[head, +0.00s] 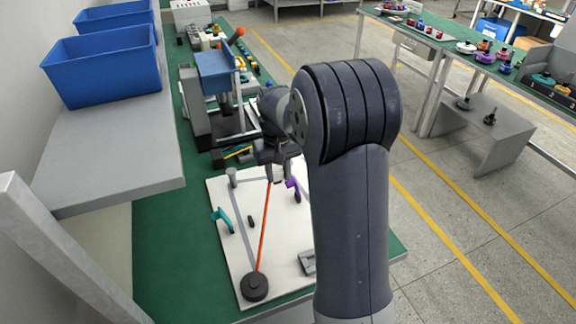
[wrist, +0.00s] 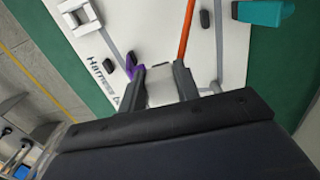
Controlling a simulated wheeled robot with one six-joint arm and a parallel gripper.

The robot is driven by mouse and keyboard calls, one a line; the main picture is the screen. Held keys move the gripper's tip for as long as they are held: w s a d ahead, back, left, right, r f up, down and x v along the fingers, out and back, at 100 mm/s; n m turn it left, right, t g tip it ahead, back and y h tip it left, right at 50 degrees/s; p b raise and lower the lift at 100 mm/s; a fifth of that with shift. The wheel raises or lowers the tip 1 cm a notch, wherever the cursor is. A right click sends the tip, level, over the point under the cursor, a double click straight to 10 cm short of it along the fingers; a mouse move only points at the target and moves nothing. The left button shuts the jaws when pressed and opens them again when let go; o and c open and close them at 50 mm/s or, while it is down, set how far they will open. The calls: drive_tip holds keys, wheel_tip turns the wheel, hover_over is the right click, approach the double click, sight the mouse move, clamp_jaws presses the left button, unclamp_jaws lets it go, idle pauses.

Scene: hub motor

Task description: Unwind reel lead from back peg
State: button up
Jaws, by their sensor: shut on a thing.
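The black reel (head: 255,287) sits at the near end of the white board (head: 268,225). The orange lead (head: 264,226) runs straight and taut from the reel to my gripper (head: 273,170) at the board's far end. In the wrist view the lead (wrist: 187,30) ends at the right finger of my gripper (wrist: 161,84). A pale block (wrist: 160,92) shows between the fingers; I cannot tell whether it is the lead's end. A grey peg (head: 232,178) stands at the back left of the board, apart from the lead. The exact grip is partly hidden by the fingers.
A teal clip (head: 223,220), a purple clip (head: 293,187), a small black peg (head: 250,221) and a grey bracket (head: 307,262) stand on the board. The purple clip is close beside the left finger in the wrist view.

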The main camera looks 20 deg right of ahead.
drive_tip(key=s+d+b, duration=0.1)
drive_tip(key=s+d, duration=0.1)
drive_tip(key=s, duration=0.8)
drive_tip(key=shift+s+b, duration=0.3)
drive_tip(key=shift+s, duration=0.1)
